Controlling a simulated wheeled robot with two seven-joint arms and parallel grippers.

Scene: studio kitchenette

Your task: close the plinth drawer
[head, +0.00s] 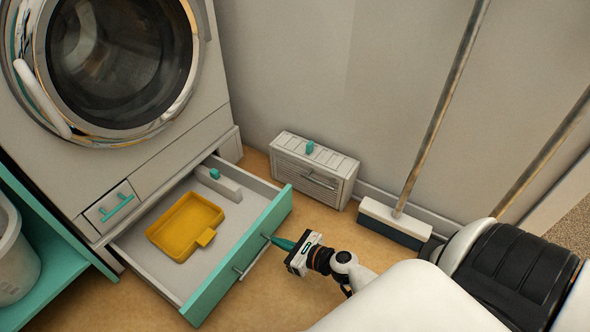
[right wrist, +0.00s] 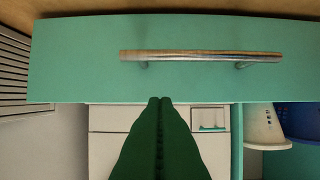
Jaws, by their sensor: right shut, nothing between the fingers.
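The plinth drawer (head: 243,258) has a teal front and stands pulled out under the washing machine. A yellow tray (head: 185,227) lies inside it, with a small teal-topped piece at the back right. My right gripper (head: 272,238) is shut and empty, its green fingertips close to the drawer front beside the bar handle (head: 252,259). In the right wrist view the shut fingers (right wrist: 160,102) point at the edge of the teal drawer front (right wrist: 90,65), apart from the metal handle (right wrist: 200,56). I cannot tell whether the fingertips touch the front. My left gripper is not in view.
The washing machine (head: 165,150) stands above the drawer. A ribbed grey box (head: 315,170) sits on the floor by the wall, and a broom (head: 395,222) leans right of it. A teal shelf (head: 50,262) with a white basket (head: 15,255) is at left.

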